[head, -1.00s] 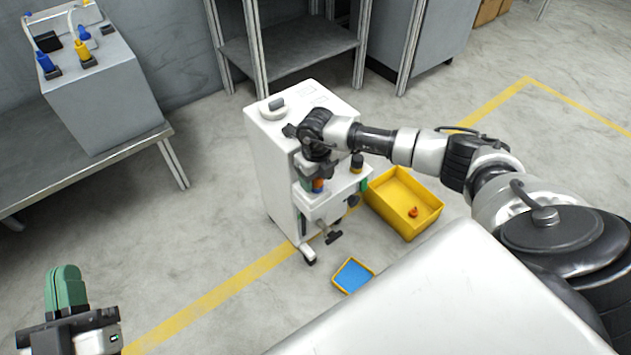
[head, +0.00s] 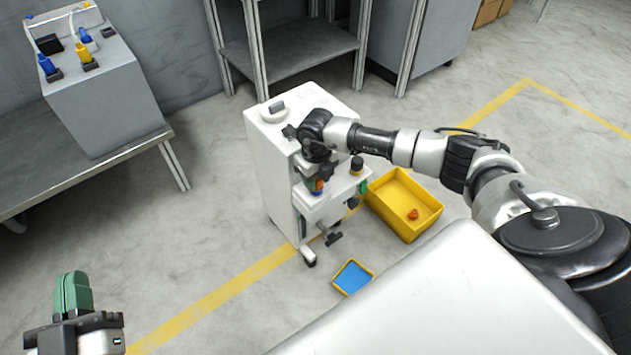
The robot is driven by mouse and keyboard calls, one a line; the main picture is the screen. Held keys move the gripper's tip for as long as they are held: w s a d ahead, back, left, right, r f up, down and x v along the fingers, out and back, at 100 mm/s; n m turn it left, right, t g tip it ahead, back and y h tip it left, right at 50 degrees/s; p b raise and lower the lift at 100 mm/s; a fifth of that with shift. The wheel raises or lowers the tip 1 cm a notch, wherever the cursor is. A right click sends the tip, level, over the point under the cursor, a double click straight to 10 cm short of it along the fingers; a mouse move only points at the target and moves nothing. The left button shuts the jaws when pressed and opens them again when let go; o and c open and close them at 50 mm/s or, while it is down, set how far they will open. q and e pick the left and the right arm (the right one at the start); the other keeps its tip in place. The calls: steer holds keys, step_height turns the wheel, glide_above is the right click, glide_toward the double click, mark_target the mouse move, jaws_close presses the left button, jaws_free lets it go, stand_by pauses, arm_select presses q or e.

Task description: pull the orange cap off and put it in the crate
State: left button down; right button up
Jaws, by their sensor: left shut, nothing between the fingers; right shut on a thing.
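My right gripper (head: 315,184) is at the front of the white wheeled cabinet (head: 275,175), shut on a small orange cap (head: 320,187) that shows just below the wrist. The fingers and wrist hide most of the cap, and I cannot tell whether it is still seated. The yellow crate (head: 432,219) stands on the floor to the right of the cabinet, with a small orange piece (head: 413,214) inside. My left gripper (head: 74,292), with green fingers, is shut and empty at the lower left, far from the cabinet.
A blue tray with a yellow rim (head: 353,277) lies on the floor before the cabinet. A black knob (head: 357,165) and a black handle (head: 332,239) stick out of the cabinet. A grey bench (head: 105,170) stands left, a metal shelf (head: 290,58) behind.

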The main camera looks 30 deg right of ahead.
steer(key=shift+r+p, duration=0.4)
steer(key=shift+r, duration=0.15)
steer(key=shift+r+p, duration=0.4)
steer(key=shift+r, duration=0.05)
steer(key=shift+r+p, duration=0.4)
steer(key=shift+r, duration=0.05)
steer(key=shift+r+p, duration=0.75)
steer(key=shift+r, duration=0.05)
arm_select(q)
steer(key=s+a+f+g+y, duration=0.3)
steer(key=s+f+g, duration=0.4)
steer(key=f+g, duration=0.5)
steer(key=shift+a+f+n+y+p, duration=0.15)
steer(key=shift+a+n+y+p, duration=0.2)
steer(key=shift+a, duration=0.2)
arm_select(e)
steer(key=shift+r, duration=0.45)
arm_select(q)
steer(key=shift+s+g, duration=0.1)
steer(key=shift+g, duration=0.2)
arm_select(e)
steer(key=shift+r, duration=0.1)
